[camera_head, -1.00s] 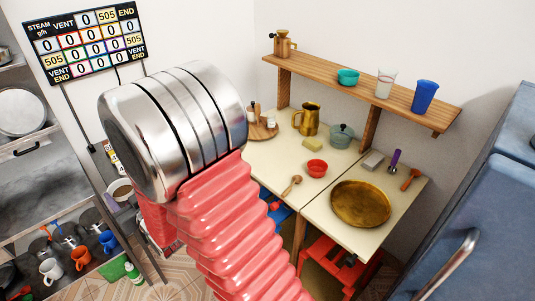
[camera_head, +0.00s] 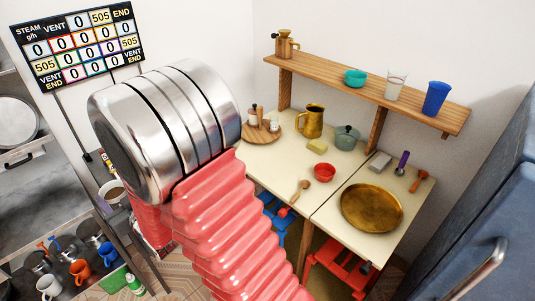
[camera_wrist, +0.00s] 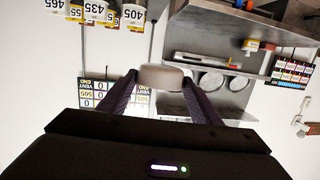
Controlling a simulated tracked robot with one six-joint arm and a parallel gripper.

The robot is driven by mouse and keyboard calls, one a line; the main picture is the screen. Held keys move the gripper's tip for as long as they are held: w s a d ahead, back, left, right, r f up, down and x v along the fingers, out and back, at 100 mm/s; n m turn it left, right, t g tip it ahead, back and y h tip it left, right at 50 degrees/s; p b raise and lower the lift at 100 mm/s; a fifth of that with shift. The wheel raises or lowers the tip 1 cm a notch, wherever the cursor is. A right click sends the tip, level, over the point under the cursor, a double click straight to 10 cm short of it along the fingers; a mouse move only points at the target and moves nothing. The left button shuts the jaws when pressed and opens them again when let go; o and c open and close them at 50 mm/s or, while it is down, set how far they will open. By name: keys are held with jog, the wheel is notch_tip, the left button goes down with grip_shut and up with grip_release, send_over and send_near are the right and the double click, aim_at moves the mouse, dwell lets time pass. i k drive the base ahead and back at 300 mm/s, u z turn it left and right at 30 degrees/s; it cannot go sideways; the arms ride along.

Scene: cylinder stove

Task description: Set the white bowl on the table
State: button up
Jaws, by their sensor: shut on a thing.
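The white bowl (camera_wrist: 166,76) shows in the wrist view between the tips of my gripper (camera_wrist: 161,84), which is shut on it. The bowl is seen from the side, and its inside is hidden. My gripper and the bowl are out of sight in the head view, where my arm fills the middle left. The cream-topped table (camera_head: 282,170) stands right of my arm in the head view, against the wall.
On the table are a red bowl (camera_head: 321,172), a brass pan (camera_head: 372,208), a brass jug (camera_head: 312,121) and a lidded pot (camera_head: 346,138). A blue fridge (camera_head: 470,190) stands at right. Bare tabletop shows near the front left.

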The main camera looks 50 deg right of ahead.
aim_at(276, 168)
jog(key=u, duration=0.05)
jog(key=i, duration=1.25)
